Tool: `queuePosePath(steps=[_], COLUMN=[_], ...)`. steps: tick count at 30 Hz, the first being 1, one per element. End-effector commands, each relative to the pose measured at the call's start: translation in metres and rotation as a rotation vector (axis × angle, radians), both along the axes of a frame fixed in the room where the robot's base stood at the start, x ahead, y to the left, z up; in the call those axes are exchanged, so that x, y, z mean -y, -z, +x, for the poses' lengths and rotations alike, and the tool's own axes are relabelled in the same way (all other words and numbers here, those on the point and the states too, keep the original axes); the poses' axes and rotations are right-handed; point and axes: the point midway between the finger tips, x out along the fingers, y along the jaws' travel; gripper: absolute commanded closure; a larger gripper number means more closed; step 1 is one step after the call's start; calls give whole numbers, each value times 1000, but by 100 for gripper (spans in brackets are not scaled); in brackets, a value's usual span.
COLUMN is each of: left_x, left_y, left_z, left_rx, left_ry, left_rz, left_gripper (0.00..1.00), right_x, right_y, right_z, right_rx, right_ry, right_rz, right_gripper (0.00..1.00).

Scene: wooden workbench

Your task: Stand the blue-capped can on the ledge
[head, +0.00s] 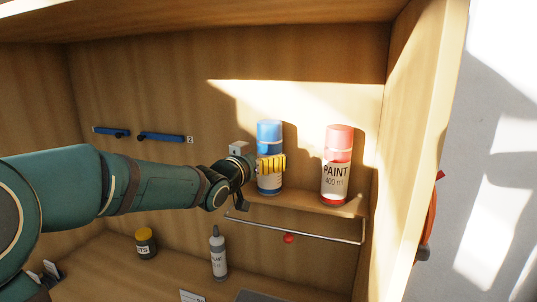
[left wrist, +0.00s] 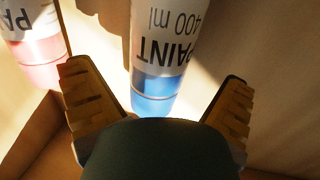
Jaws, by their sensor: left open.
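The blue-capped can (head: 269,136) stands upright at the left part of the wooden ledge (head: 315,205). My left gripper (head: 268,166) is at the can's upper body, with a yellow finger across its front. In the left wrist view the blue-capped can (left wrist: 160,60) appears upside down, between the two spread yellow fingers of the left gripper (left wrist: 160,95). Gaps show between the can and both fingers. My right gripper is not in view.
A red-capped paint can (head: 337,165) stands to the right on the same ledge, with a metal rail (head: 295,231) below. A grey bottle (head: 218,252) and a yellow-lidded jar (head: 146,243) stand on the bench below. The cabinet's side wall (head: 420,120) bounds the right.

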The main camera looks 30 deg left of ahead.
Motion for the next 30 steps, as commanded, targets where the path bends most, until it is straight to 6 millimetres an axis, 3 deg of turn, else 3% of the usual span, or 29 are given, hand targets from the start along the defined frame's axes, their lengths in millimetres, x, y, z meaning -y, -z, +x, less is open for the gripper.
queuePosePath(steps=[6, 12, 30], left_x=[2, 3, 3], left_y=[0, 0, 0], left_z=[-44, -68, -76], left_rx=[1, 1, 0], left_ry=[-1, 0, 1], left_rz=[1, 0, -1], left_gripper=[0, 0, 0], right_x=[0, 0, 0], right_y=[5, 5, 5], right_z=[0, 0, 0], right_rx=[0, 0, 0], right_ry=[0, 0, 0], right_rz=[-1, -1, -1], right_gripper=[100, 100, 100])
